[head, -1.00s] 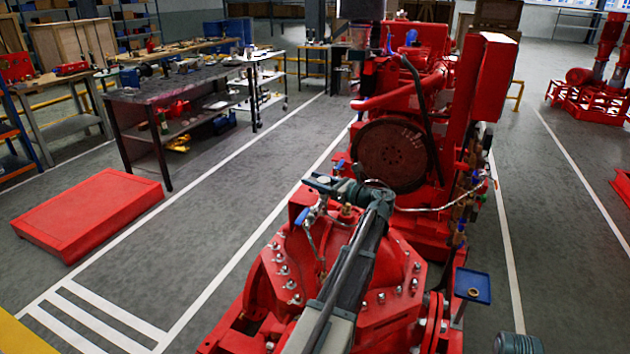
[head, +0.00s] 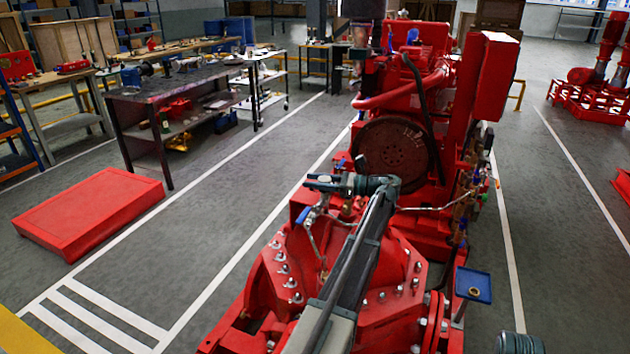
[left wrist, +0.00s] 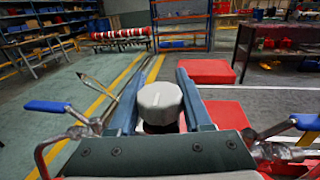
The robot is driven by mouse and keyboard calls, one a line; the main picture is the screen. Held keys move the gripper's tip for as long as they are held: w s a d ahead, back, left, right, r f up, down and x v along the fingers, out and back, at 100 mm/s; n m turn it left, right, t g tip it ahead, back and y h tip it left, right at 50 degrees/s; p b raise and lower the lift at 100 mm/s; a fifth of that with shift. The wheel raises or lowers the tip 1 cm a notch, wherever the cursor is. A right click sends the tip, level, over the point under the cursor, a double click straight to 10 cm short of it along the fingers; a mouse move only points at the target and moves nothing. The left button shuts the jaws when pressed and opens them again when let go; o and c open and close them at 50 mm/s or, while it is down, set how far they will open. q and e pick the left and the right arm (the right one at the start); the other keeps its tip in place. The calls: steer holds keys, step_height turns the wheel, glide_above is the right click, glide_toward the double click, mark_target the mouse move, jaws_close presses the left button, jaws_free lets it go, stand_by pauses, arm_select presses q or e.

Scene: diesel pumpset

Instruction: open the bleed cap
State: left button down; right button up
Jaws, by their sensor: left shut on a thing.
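The cap has a thin dark mark on top. The cap's underside is mostly hidden, so I cannot tell whether it is apart from its seat. Blue-handled valves flank the gripper in the wrist view, one at left (left wrist: 48,106) and one at right (left wrist: 306,122). My right gripper is not in view.
The red engine (head: 395,155) stands just behind the gripper. A small blue tray (head: 487,292) with a brass-coloured round piece (head: 474,292) is at the right of the pump. A red floor box (head: 90,210) and a workbench (head: 180,95) stand left, with open floor between.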

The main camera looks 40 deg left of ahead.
arm_select(q)
steer(key=shift+s+d+n+g+h, duration=0.1)
steer(key=shift+n+g+h, duration=0.5)
steer(key=shift+g, duration=0.4)
steer(key=shift+n, duration=0.3)
steer(key=shift+c, duration=1.7)
jaws_free()
